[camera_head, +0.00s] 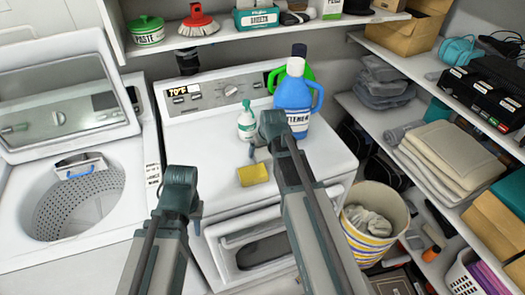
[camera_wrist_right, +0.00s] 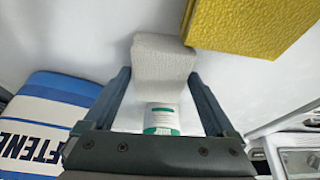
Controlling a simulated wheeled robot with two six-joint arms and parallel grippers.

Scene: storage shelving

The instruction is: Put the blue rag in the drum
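The washer on the left stands with its lid up, and its perforated drum (camera_head: 75,208) is open. A small blue-and-white item (camera_head: 80,167) is at the drum's back rim; I cannot tell if it is the rag. No other clear blue rag shows. My left gripper (camera_head: 195,222) is low in front of the dryer, right of the drum; its fingers are unclear. My right gripper (camera_head: 255,147) is over the dryer top.
On the dryer top (camera_head: 215,150) are a yellow sponge (camera_head: 253,174), a white bottle with green cap (camera_head: 246,121) and a blue softener jug (camera_head: 296,100). A striped basket (camera_head: 365,245) holds grey cloth. Shelves with folded towels (camera_head: 445,157) line the right.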

